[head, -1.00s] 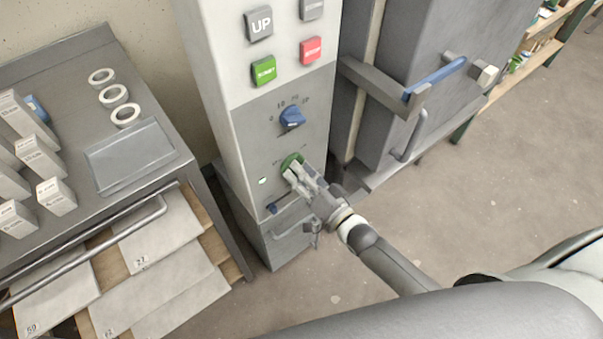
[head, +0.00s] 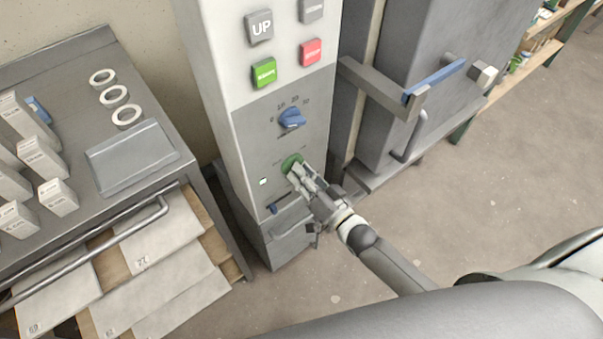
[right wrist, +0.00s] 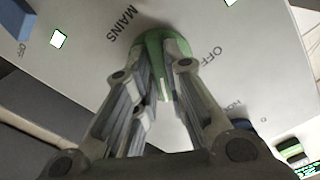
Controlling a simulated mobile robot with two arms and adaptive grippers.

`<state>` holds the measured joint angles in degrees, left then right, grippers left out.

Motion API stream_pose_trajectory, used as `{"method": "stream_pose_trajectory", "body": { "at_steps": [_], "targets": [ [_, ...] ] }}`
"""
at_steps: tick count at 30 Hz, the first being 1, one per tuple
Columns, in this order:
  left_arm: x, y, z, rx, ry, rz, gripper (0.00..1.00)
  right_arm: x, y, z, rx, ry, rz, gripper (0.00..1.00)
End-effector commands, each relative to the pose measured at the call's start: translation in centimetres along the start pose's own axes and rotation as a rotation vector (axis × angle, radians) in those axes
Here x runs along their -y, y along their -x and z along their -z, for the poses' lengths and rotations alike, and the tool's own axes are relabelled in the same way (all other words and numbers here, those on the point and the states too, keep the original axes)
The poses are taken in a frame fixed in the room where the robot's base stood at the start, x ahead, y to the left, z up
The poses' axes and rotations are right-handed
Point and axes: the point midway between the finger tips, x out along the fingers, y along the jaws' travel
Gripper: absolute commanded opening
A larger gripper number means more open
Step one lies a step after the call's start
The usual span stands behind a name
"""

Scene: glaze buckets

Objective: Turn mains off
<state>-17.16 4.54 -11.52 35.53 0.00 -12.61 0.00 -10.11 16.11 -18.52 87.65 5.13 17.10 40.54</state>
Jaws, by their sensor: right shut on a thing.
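The green mains knob (head: 291,160) sits low on the grey front of the control cabinet. In the right wrist view the green knob (right wrist: 152,42) shows between the fingers, with the words MAINS and OFF printed around it. My right gripper (head: 297,172) is shut on this knob, with a finger on each side; it also fills the middle of the right wrist view (right wrist: 160,75). The fingers partly hide the knob, so its exact setting is hard to tell. A small bright lamp (head: 263,181) is to the left of the knob. My left gripper is not in view.
Above the knob are a blue dial (head: 292,118), a green button (head: 264,72) and a red button (head: 311,51). A kiln-like grey cabinet (head: 420,60) with a handle stands to the right. A metal bench (head: 135,155) with boxes and rings is on the left.

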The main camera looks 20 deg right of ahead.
Motion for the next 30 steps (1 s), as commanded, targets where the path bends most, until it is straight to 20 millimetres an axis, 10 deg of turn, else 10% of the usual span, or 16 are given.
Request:
{"method": "stream_pose_trajectory", "body": {
  "at_steps": [30],
  "targets": [
    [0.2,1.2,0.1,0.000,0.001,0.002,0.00,-0.2,0.0,0.1,0.000,0.956,-0.001,0.00]
  ]
}}
